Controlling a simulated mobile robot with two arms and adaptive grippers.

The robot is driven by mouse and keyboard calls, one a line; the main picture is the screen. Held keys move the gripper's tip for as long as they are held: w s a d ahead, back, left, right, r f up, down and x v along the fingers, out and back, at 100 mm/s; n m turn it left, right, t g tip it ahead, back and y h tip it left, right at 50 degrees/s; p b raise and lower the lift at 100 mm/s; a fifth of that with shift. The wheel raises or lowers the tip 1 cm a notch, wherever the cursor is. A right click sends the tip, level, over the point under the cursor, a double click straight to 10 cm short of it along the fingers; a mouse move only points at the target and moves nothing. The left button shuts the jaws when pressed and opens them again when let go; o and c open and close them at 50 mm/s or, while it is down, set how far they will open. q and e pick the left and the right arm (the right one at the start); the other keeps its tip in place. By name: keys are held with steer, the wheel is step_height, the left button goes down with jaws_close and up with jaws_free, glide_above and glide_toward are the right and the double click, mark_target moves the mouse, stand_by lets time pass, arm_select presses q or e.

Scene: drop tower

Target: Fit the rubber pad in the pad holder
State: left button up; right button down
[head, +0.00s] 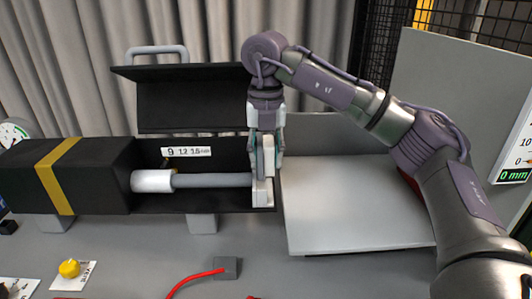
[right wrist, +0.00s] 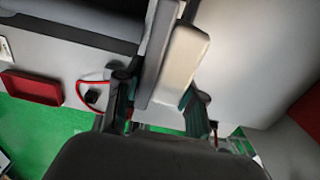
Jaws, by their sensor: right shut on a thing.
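My right gripper (head: 266,158) points down at the right end of the open black trough, with its fingers closed around a pale upright block, which I take to be the rubber pad (right wrist: 186,58). In the right wrist view the pale block is between the fingers (right wrist: 160,102), close beside a grey upright slab (right wrist: 154,55). The slab may be the pad holder; I cannot tell whether they touch. In the head view a light grey foot (head: 262,192) shows below the fingers, at the rod's right end. The fingers hide much of both parts. My left gripper is out of view.
A grey rod (head: 212,181) with a white collar (head: 152,181) lies in the trough, its black lid (head: 190,104) raised. A pale plate (head: 350,205) lies to the right. A yellow button (head: 69,268) and a grey block with red cable (head: 226,268) are in front.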

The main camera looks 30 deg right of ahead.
mark_target(266, 176)
steer(key=shift+f+b, duration=1.45)
steer(key=shift+f, duration=1)
steer(key=c, duration=0.6)
jaws_free()
steer(key=shift+f, duration=0.1)
steer(key=shift+r, duration=0.35)
step_height(266, 176, up, 7)
steer(key=shift+f, duration=0.1)
steer(key=shift+w, duration=0.1)
